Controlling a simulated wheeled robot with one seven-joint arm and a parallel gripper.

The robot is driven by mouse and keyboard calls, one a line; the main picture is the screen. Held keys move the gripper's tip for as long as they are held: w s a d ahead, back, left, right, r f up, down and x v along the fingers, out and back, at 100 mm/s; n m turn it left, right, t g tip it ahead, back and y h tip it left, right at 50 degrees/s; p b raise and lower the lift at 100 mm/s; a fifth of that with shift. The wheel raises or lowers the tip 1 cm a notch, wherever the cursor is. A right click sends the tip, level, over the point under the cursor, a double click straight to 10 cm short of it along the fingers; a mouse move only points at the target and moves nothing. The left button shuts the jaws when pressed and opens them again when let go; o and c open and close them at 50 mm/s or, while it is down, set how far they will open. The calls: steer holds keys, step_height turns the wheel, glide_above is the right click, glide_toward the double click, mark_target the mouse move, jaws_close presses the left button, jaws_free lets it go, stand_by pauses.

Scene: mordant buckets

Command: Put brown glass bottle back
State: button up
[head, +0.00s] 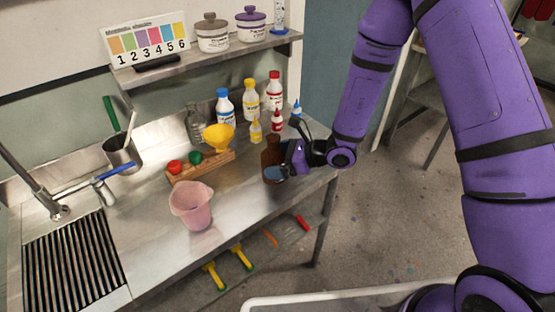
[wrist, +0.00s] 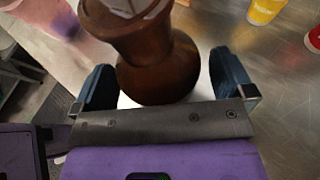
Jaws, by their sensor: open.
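The brown glass bottle (head: 269,152) stands near the right end of the metal counter in the head view, partly hidden by my gripper (head: 286,168). In the wrist view the brown bottle (wrist: 158,62) is between the two dark fingers of my gripper (wrist: 162,85). The fingers are open, with a gap visible on the bottle's right side and a narrower one on its left. A pale label shows at the bottle's top edge in the wrist view. I cannot tell whether anything touches the bottle.
A wooden rack (head: 203,169) with red and green caps and a yellow funnel (head: 218,136) stand left of the bottle. A pink jug (head: 192,205) is at the front. Small dropper bottles (head: 256,131) and larger white bottles (head: 251,99) stand behind. The counter's front right is clear.

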steer(key=v, duration=1.2)
steer(key=s+d+r+n+g+h, duration=0.1)
steer(key=s+r+n+g, duration=0.1)
steer(key=s+r+n, duration=0.5)
steer(key=s+d+r+n+g+h, duration=0.1)
steer(key=s+r+n+g+h, duration=0.15)
steer(key=r+n, duration=0.45)
steer(key=s+d+r+n+t+h, duration=0.6)
steer(key=s+d+r+h, duration=0.3)
steer(key=s+d+r, duration=0.4)
step_height(320, 180, up, 3)
steer(key=shift+s+d+f+n, duration=0.15)
steer(key=shift+s+d+n, duration=0.15)
steer(key=shift+n, duration=0.4)
